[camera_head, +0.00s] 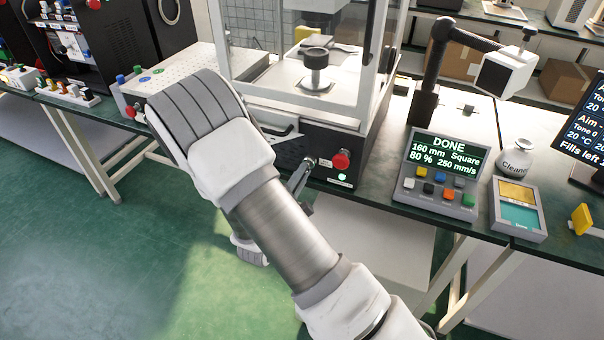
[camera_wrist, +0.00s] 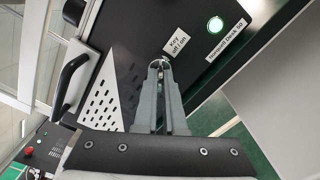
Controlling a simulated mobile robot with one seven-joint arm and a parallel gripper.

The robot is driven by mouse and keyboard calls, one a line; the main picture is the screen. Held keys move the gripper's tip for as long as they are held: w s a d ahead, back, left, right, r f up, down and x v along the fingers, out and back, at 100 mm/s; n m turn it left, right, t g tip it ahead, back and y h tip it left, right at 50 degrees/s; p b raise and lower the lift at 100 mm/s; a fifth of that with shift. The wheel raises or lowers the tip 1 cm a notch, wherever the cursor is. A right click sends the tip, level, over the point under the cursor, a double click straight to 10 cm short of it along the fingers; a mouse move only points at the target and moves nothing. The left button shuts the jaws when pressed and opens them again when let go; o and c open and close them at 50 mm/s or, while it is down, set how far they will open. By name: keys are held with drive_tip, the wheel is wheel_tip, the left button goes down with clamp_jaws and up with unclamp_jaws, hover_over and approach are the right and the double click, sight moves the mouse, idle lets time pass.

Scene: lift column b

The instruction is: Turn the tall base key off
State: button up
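The tall machine's black base front (camera_head: 318,140) faces me in the head view. In the wrist view a white label reading "Key off | on" (camera_wrist: 178,42) is on the black panel (camera_wrist: 135,35). My gripper (camera_wrist: 160,68) has its fingertips close together just below that label, around a small metallic piece that looks like the key; the fingers hide most of it, so its turn angle cannot be told. In the head view my gripper (camera_head: 306,166) is at the base front, left of the red knob (camera_head: 341,160). A green light (camera_wrist: 215,25) glows to the right of the label.
A black handle (camera_wrist: 72,82) and perforated plate (camera_wrist: 100,98) are left of my fingers. A control box reading "DONE" (camera_head: 440,172), a white bottle (camera_head: 514,158) and a tray (camera_head: 518,208) stand on the bench at right. Green floor is open at left.

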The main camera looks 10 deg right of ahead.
drive_tip(key=shift+n, duration=0.4)
clamp_jaws()
drive_tip(key=n+p, duration=0.6)
drive_tip(key=n, duration=0.5)
idle(0.4)
drive_tip(key=o, duration=0.6)
unclamp_jaws()
drive_tip(key=shift+c, duration=0.2)
drive_tip(key=v, duration=1.7)
drive_tip(key=shift+s+a, duration=0.15)
drive_tip(key=shift+r, duration=0.1)
